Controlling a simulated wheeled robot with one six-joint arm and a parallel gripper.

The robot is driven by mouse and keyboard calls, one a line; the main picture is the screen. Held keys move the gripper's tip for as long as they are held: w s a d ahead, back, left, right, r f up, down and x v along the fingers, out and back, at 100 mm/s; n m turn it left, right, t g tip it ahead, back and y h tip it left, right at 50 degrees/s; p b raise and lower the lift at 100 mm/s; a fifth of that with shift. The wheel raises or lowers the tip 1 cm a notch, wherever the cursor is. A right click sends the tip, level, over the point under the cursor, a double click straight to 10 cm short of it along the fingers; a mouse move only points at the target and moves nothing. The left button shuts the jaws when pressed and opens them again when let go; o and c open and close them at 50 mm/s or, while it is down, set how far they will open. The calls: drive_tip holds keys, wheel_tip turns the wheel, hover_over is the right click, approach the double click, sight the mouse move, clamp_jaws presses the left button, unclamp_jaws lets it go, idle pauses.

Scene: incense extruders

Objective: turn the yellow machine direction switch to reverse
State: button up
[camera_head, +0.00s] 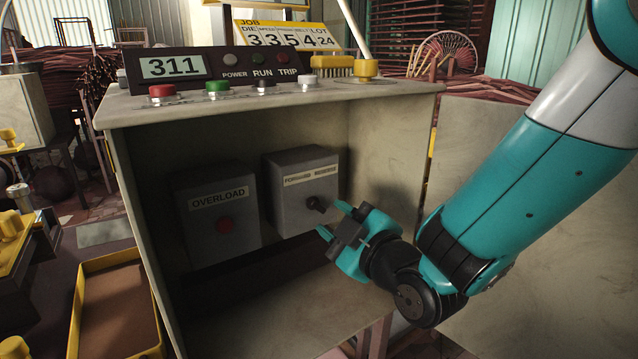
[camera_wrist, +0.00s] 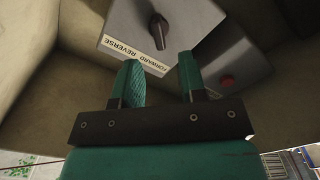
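The direction switch is a dark knob (camera_head: 317,204) on a grey box (camera_head: 291,216) inside the open cabinet. A label (camera_head: 310,175) above the knob reads forward on the left and reverse on the right. In the wrist view the knob (camera_wrist: 158,28) and the label (camera_wrist: 135,45) appear upside down, beyond the fingertips. The knob's exact setting is hard to tell. My gripper (camera_head: 334,220) is in front of the box, just right of and below the knob. In the wrist view my gripper (camera_wrist: 163,75) is open, with nothing between its fingers and the knob apart from them.
An overload box (camera_head: 208,238) with a red button (camera_head: 225,224) stands left of the switch box. The cabinet top (camera_head: 270,92) carries several buttons and a display (camera_head: 172,67) reading 311. The cabinet's side wall (camera_head: 385,160) is close on the right.

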sight(317, 207)
drive_tip(key=p+x, duration=0.1)
drive_tip(key=x, duration=0.4)
drive_tip(key=shift+w+a, duration=0.1)
drive_tip(key=shift+w, duration=0.1)
clamp_jaws()
